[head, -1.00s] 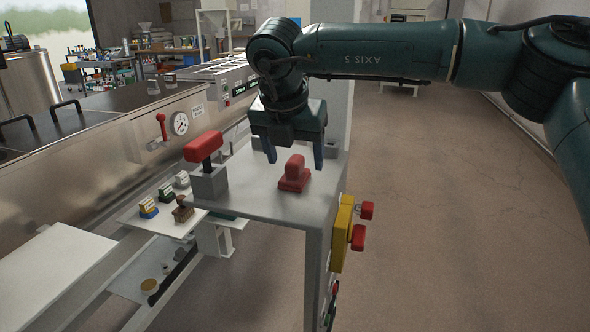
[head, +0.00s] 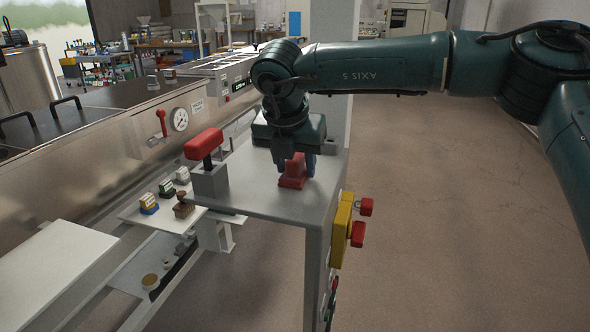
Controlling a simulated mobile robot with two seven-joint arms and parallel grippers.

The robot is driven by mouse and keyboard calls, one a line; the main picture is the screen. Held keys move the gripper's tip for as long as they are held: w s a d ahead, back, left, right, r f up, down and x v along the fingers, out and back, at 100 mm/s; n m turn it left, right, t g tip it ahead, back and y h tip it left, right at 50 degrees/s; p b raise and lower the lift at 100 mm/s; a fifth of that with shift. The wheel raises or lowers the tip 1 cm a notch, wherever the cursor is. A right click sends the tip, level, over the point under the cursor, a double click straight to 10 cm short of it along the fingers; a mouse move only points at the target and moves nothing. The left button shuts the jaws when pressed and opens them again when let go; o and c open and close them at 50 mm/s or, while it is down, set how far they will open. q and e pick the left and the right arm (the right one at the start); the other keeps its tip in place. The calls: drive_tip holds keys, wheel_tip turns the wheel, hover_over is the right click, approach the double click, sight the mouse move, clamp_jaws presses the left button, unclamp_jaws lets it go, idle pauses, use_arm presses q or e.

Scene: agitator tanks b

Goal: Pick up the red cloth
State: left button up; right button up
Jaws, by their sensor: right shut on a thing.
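The red cloth (head: 291,182) is a small folded red piece on the grey metal table (head: 250,196), right of its middle. My right gripper (head: 296,168) points straight down over it, with its blue fingers shut on the upper part of the cloth. The cloth's base still appears to rest on the table top. My left gripper is not in view.
A red-topped handle (head: 204,146) in a grey block stands at the table's left edge. Small labelled blocks and a brown stamp (head: 183,206) sit on a lower shelf. A yellow box with red knobs (head: 341,230) is on the table's right side. The floor at right is clear.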

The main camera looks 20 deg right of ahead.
drive_tip(key=shift+c, duration=0.8)
drive_tip(key=shift+r, duration=0.15)
wheel_tip(320, 180, up, 10)
drive_tip(key=shift+f+b, duration=0.1)
drive_tip(key=shift+b, duration=0.25)
drive_tip(key=o, duration=0.3)
drive_tip(key=shift+c, duration=1)
